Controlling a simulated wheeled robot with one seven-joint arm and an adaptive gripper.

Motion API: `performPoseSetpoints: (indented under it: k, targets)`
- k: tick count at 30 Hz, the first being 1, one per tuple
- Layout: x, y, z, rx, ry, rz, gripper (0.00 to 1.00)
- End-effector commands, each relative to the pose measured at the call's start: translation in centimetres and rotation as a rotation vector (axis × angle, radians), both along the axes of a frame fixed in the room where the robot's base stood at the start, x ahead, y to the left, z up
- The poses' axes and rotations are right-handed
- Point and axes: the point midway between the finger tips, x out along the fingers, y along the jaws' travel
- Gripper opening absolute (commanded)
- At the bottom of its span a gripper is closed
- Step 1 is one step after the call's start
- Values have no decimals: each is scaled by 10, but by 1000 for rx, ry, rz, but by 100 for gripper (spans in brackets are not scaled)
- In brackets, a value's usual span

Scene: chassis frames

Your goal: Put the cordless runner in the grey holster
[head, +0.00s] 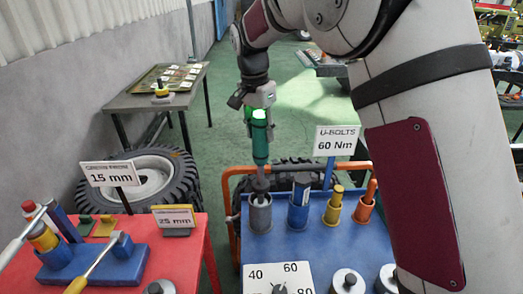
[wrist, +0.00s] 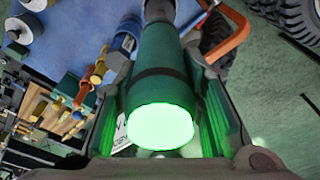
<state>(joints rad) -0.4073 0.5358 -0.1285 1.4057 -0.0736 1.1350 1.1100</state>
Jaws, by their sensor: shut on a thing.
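The cordless runner (head: 260,145) is a green cylindrical tool with a grey nose, held upright, nose down. My gripper (head: 258,110) is shut on its upper part. In the wrist view the runner (wrist: 165,68) sits between the two fingers, its lit end facing the camera. The grey holster (head: 259,215) is an open cup at the left of the blue cart top, directly below the runner. The runner's nose is at the holster's mouth; I cannot tell how far inside it is.
On the blue cart (head: 310,245), a blue holster (head: 299,212), a yellow one (head: 333,208) and an orange one (head: 365,208) stand to the right, each with something in it. A 60 Nm sign (head: 337,141) stands behind. A red table (head: 190,255) is at left.

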Motion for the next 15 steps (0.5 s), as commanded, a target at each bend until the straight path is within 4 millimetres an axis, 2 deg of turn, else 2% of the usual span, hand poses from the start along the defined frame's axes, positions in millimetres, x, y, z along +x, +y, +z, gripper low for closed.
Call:
performPoseSetpoints:
  k: [8,15]
  targets:
    - [0,0,-20,1,-2,0,0]
    - [-1,0,-51,0,-1,0,0]
